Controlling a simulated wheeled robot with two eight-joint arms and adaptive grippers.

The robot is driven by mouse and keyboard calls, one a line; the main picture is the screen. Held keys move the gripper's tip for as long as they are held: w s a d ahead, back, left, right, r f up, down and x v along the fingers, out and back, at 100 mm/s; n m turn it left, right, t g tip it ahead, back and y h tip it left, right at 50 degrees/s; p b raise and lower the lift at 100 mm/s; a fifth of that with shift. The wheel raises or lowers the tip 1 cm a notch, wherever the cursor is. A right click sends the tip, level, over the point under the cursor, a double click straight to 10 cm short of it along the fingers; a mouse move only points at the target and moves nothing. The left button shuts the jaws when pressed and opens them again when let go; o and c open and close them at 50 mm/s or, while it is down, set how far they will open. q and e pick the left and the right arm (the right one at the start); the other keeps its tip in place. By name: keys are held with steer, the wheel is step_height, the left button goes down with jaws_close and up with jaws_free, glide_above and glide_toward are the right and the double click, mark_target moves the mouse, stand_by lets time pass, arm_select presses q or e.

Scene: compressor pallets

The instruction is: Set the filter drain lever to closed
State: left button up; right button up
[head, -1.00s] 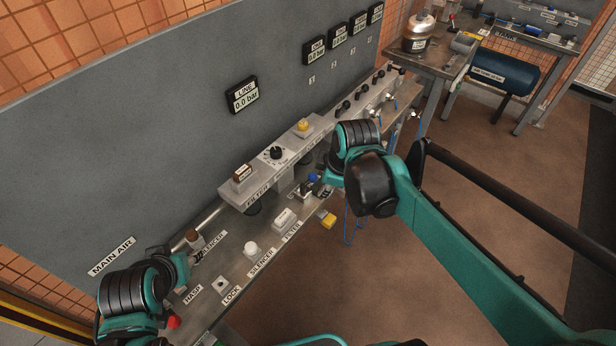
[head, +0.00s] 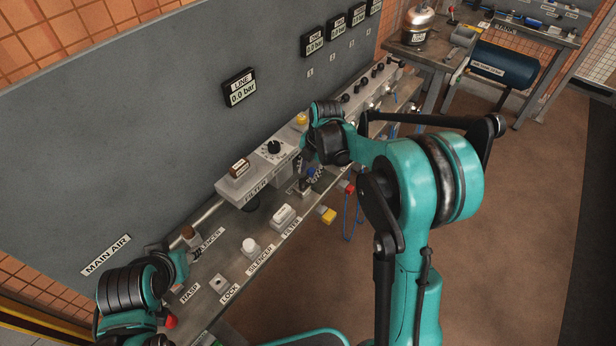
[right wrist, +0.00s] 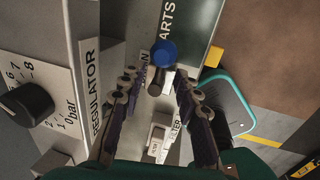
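The blue-knobbed lever (right wrist: 163,53) shows in the right wrist view, beside a partly hidden label ending in "IN". A dark round-ended part sits just below the blue knob.
The regulator (right wrist: 82,80) with its black dial stands close on the left of the right wrist view.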

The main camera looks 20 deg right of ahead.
steer(key=shift+w+a+f, duration=0.15)
steer(key=shift+f, duration=0.8)
jaws_close()
steer(key=shift+r, duration=0.1)
